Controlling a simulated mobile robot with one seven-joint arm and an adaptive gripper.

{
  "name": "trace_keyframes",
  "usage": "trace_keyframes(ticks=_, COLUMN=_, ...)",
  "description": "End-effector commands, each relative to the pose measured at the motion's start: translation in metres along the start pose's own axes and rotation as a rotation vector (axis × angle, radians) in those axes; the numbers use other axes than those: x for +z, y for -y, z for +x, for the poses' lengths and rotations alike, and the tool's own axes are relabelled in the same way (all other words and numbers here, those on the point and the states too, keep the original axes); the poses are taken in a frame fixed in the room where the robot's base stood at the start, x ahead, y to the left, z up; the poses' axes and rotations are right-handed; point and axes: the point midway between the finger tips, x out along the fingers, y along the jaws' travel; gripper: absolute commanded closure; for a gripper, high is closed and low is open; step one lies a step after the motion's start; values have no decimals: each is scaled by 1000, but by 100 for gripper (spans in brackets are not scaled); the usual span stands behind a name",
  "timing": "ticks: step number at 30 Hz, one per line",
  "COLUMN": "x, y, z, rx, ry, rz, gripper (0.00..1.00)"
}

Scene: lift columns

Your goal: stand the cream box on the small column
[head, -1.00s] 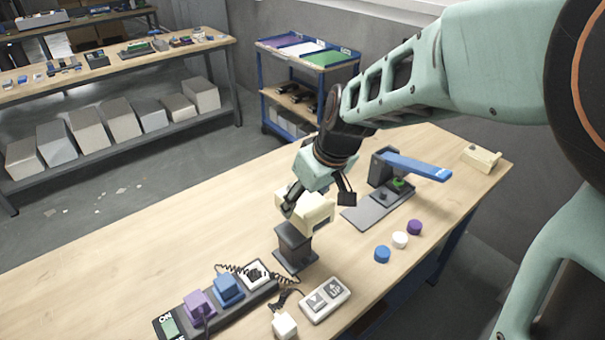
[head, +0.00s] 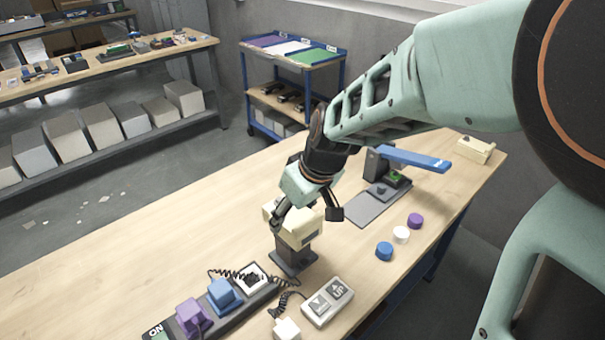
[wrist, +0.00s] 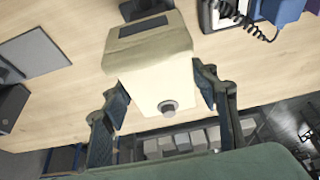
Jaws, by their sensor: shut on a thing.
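The cream box (head: 299,228) is between the fingers of my gripper (head: 290,212), at the top of the small dark column (head: 293,262). In the wrist view the cream box (wrist: 152,68) fills the middle, with a dark panel on one part and a round grey knob on the face near me. The fingers of my gripper (wrist: 160,112) are shut on its two sides. The column (wrist: 143,8) shows just past the box at the top edge. Whether the box touches the column top cannot be told.
A control pad with an UP button (head: 328,302) lies in front of the column. A power strip with coloured plugs (head: 205,318) and a coiled cord is at left. Blue, white and purple caps (head: 401,235) and a blue-armed device (head: 412,158) are at right. The table's left part (head: 150,255) is clear.

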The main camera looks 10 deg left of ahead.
Motion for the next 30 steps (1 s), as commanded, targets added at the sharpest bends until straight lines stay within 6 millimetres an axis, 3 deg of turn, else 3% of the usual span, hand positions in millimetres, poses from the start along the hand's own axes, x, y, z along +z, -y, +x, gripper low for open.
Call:
trace_keyframes(ticks=8, x=0, y=0, z=2, rx=1, ry=-2, rz=-1, gripper=82)
trace_keyframes(ticks=9, x=0, y=0, z=2, rx=0, ry=-1, rz=0, gripper=42)
trace_keyframes(ticks=13, x=0, y=0, z=1, rx=0, ry=0, rz=0, gripper=28)
trace_keyframes(ticks=23, x=0, y=0, z=1, rx=0, ry=0, rz=-1, gripper=28)
trace_keyframes(ticks=30, x=-6, y=0, z=-10, rx=1, ry=-1, rz=0, gripper=28)
